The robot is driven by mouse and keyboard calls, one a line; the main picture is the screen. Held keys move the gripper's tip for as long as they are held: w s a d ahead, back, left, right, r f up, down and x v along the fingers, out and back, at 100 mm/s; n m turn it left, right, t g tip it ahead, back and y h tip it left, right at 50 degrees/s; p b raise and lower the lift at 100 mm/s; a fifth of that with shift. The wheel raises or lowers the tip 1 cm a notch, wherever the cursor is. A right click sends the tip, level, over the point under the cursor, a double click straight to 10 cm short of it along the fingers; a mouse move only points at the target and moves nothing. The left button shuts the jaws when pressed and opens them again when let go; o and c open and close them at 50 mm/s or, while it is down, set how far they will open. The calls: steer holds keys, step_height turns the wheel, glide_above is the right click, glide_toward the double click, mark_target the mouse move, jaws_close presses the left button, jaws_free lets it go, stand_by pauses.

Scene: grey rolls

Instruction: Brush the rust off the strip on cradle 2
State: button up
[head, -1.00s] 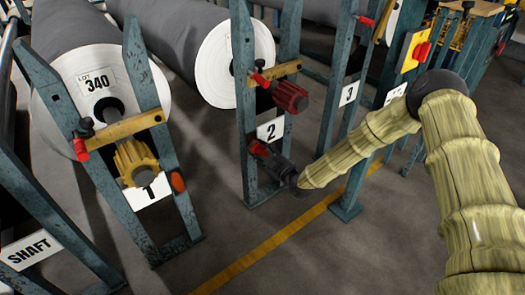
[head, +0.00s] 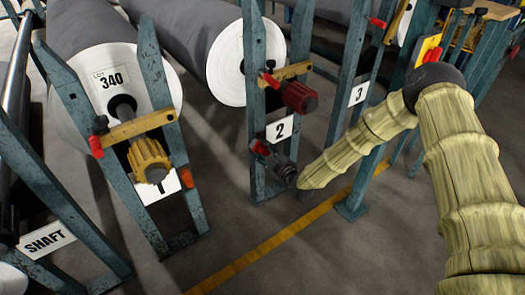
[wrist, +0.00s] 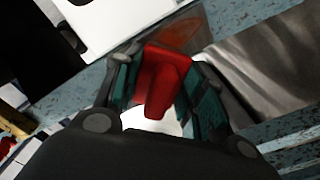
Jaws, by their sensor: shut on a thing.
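Cradle 2 (head: 257,185) is a worn blue-green frame in the middle of the head view, with a white "2" plate (head: 279,128). My gripper (head: 268,154) is at its lower part, below the plate. It is shut on a red tapered handle (wrist: 163,80), also seen as a small red end in the head view (head: 259,147). Its working end and any bristles are hidden. Just beyond it in the wrist view, a blurred reddish-brown patch (wrist: 183,33) shows, seemingly rust on the strip. I cannot tell whether the tool touches it.
Cradle 1 (head: 165,215), with its yellow knob (head: 149,158), stands to the left. A dark red knob (head: 299,96) sits above my gripper on cradle 2. Cradle 3's plate (head: 358,94) is to the right. The floor (head: 330,250) in front is open, with a yellow line (head: 268,246).

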steer(key=shift+w+d, duration=1.25)
steer(key=shift+d, duration=0.35)
steer(key=shift+s+a+r+p, duration=0.5)
steer(key=shift+s+a, duration=0.1)
steer(key=shift+a, duration=0.2)
steer(key=shift+s+a+r+p, duration=0.5)
steer(key=shift+s+a, duration=0.1)
steer(key=shift+a, duration=0.2)
steer(key=p+v, duration=0.2)
steer(key=v, duration=0.4)
steer(key=p+v, duration=0.1)
steer(key=v, duration=0.2)
